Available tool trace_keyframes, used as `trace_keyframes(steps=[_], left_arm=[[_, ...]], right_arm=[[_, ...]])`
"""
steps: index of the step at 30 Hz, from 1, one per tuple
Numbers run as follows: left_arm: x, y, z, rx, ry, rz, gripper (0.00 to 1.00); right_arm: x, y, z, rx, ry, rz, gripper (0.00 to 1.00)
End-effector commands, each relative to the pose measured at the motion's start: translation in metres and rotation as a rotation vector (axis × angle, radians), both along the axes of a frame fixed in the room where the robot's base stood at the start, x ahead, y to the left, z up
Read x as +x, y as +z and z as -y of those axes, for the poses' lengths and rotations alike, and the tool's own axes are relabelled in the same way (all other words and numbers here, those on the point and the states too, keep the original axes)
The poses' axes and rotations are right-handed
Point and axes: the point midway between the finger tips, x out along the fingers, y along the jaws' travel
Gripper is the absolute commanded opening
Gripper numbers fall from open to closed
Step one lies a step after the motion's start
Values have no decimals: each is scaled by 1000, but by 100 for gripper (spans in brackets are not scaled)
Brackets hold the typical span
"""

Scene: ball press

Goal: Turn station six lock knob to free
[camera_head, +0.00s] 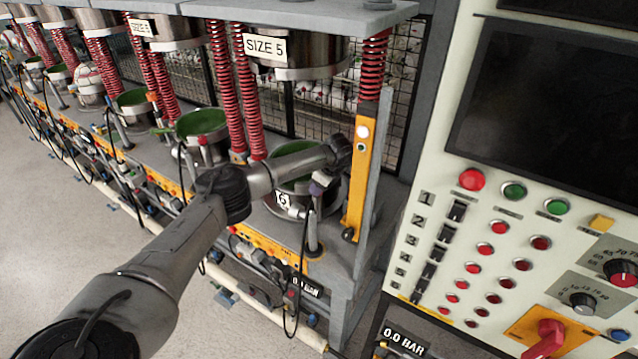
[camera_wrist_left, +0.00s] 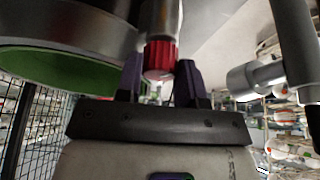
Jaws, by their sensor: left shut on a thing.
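Station six is the nearest press, with a "6" label (camera_head: 283,199) on its round pot (camera_head: 298,212). The post of its lock (camera_head: 312,235) stands at the pot's front right. My left gripper (camera_head: 320,185) is at the top of this post, with its arm reaching over the pot. In the left wrist view, my gripper's purple fingers (camera_wrist_left: 159,66) are closed on the ribbed red lock knob (camera_wrist_left: 161,56), one finger on each side. The knob is hidden behind the gripper in the head view. Its setting cannot be read. My right gripper is not in view.
A yellow upright bracket (camera_head: 359,180) stands just right of my left gripper. Red springs (camera_head: 249,110) and the upper press head (camera_head: 300,60) rise behind. A control panel (camera_head: 470,220) with buttons fills the right side. More stations run off to the left.

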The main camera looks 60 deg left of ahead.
Motion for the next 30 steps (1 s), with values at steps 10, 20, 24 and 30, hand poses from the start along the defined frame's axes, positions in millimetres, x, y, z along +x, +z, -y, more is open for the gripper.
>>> trace_keyframes(steps=[10, 20, 24, 30], left_arm=[[0, 1, 0, -2, 85, -1, 12], [0, 1, 0, -1, 91, 0, 12], [0, 1, -1, -1, 91, 0, 37], [0, 1, -1, -1, 90, 0, 56]], right_arm=[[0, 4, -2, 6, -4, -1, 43], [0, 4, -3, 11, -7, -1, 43], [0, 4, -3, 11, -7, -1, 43], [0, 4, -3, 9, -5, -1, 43]])
